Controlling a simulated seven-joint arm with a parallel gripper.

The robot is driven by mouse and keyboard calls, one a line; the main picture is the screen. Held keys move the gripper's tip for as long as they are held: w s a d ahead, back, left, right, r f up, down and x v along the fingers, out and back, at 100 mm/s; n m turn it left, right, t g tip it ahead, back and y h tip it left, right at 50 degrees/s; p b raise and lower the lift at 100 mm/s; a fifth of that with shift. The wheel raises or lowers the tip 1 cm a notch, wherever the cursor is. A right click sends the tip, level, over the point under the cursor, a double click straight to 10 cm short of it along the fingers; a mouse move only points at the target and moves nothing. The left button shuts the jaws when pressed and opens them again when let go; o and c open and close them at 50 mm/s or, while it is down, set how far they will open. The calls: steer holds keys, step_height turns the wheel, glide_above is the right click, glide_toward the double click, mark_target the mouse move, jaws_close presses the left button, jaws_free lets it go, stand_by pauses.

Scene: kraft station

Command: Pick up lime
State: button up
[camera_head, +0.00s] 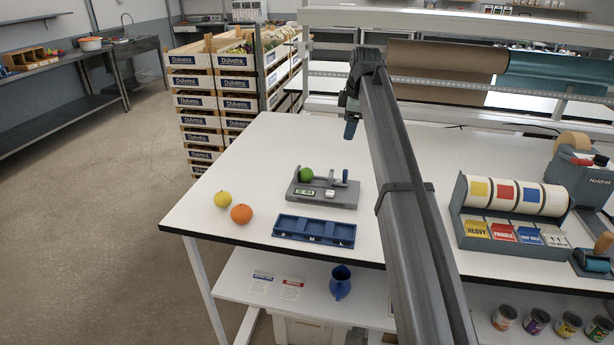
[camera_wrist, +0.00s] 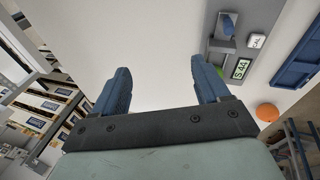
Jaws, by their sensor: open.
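The green lime (camera_head: 306,175) rests on the left part of a grey measuring device (camera_head: 322,199) with a small display, on the white table. In the wrist view the device (camera_wrist: 215,55) is at the upper right, and a bit of the lime (camera_wrist: 222,73) shows beside it. My gripper (camera_head: 350,130) is above the table, behind and to the right of the lime in the head view. In the wrist view my gripper (camera_wrist: 163,88) has its two blue fingers wide apart with only white tabletop between them. It is open, empty and apart from the lime.
A yellow fruit (camera_head: 222,199) and an orange (camera_head: 241,214) lie left of the device. A blue divided tray (camera_head: 314,231) lies in front of it. A label roll dispenser (camera_head: 510,219) stands at the right.

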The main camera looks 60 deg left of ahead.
steer(key=s+a+g+h, duration=0.2)
steer(key=s+h, duration=0.1)
steer(key=s, duration=0.9)
glide_above(307, 169)
steer(key=shift+n, duration=0.4)
steer(key=f, duration=0.7)
steer(key=shift+w+d+f, duration=0.25)
steer(key=shift+w+d, duration=0.1)
steer(key=shift+s+a+f, duration=0.1)
steer(key=shift+a+f, duration=0.05)
steer(key=shift+f, duration=0.8)
steer(key=shift+s+a+f, duration=0.1)
steer(key=shift+f, duration=0.85)
steer(key=shift+s+a+f, duration=0.1)
steer(key=shift+a+f, duration=0.05)
steer(key=shift+f, duration=0.8)
steer(key=shift+c, duration=0.3)
steer(key=c, duration=1.2)
steer(key=shift+o, duration=0.2)
steer(key=shift+r, duration=0.2)
